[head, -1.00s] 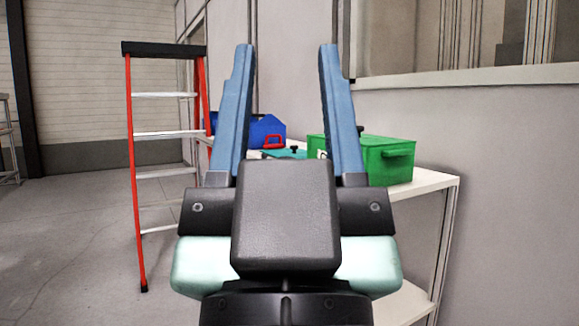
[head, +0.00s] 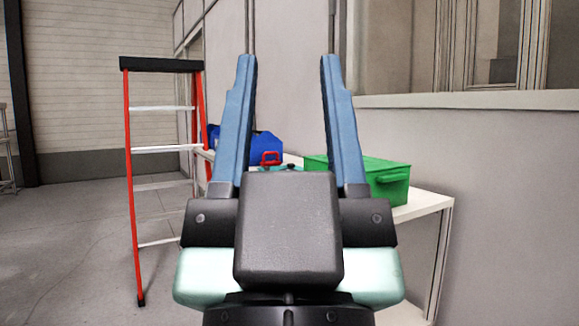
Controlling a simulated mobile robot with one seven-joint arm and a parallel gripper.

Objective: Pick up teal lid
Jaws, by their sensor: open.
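The teal lid (head: 291,168) shows as a thin strip with a small dark knob on the white shelf top, between the blue case and the green box. Most of it is hidden behind the dark body of my gripper. My gripper (head: 288,62) is open and empty, its two blue fingers pointing up in the head view. The fingers stand apart on either side of the lid in the picture, with the gripper nearer the camera than the lid.
A blue case (head: 262,146) with a red handle (head: 271,157) sits behind the lid. A green box (head: 385,172) stands to its right on the white shelf (head: 428,203). A red stepladder (head: 130,180) stands left of the shelf. The wall is close behind; the floor at left is clear.

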